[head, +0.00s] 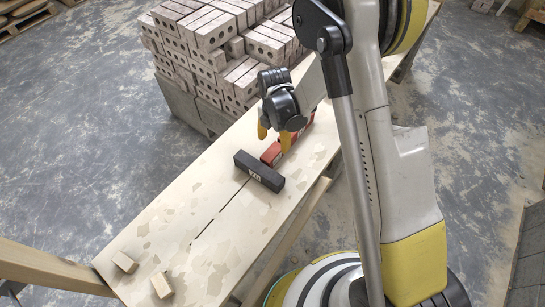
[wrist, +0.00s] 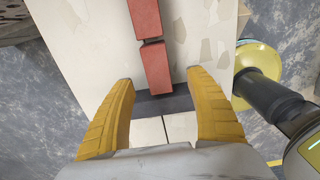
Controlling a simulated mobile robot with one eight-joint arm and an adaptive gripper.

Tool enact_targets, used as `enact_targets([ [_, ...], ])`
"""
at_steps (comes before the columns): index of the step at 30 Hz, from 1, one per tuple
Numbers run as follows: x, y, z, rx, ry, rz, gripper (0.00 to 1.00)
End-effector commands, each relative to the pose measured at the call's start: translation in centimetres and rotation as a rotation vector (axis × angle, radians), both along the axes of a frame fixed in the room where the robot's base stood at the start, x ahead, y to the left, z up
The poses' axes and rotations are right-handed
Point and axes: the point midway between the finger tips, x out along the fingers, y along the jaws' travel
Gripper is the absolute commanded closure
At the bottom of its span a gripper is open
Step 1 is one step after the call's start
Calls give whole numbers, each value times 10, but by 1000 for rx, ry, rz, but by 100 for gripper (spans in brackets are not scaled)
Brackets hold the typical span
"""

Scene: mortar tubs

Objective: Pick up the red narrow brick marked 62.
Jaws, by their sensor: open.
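Two narrow red bricks lie end to end on the plank. The nearer one (head: 270,154) is partly hidden by my gripper in the head view; it also shows in the wrist view (wrist: 156,70). The farther one shows at the top of the wrist view (wrist: 145,18). I cannot read 62 on either. My gripper (head: 274,138) is open, with its yellow fingers above the bricks. In the wrist view the nearer red brick's end lies between the fingertips (wrist: 160,76), and I see no contact.
Two small wood blocks (head: 125,262) (head: 161,285) sit at the plank's near end. A large brick stack (head: 205,45) stands behind the plank (head: 180,210).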

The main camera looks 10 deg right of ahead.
Motion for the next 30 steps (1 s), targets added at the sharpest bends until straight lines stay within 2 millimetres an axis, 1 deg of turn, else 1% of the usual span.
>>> enact_targets([
  [1, 0, 0, -13, 0, 0, 0, 35],
  [3, 0, 0, -23, 0, 0, -1, 35],
  [8, 1, 1, -34, 1, -1, -1, 35],
  [16, 2, 5, -75, 0, -1, -2, 35],
  [18, 2, 5, -79, 0, -1, -2, 35],
  [24, 2, 5, -77, 0, -1, -2, 35],
  [26, 2, 5, -77, 0, -1, -2, 52],
  [27, 2, 5, -77, 0, -1, -2, 64],
  [29, 2, 5, -77, 0, -1, -2, 83],
  [30, 2, 5, -77, 0, -1, -2, 95],
])
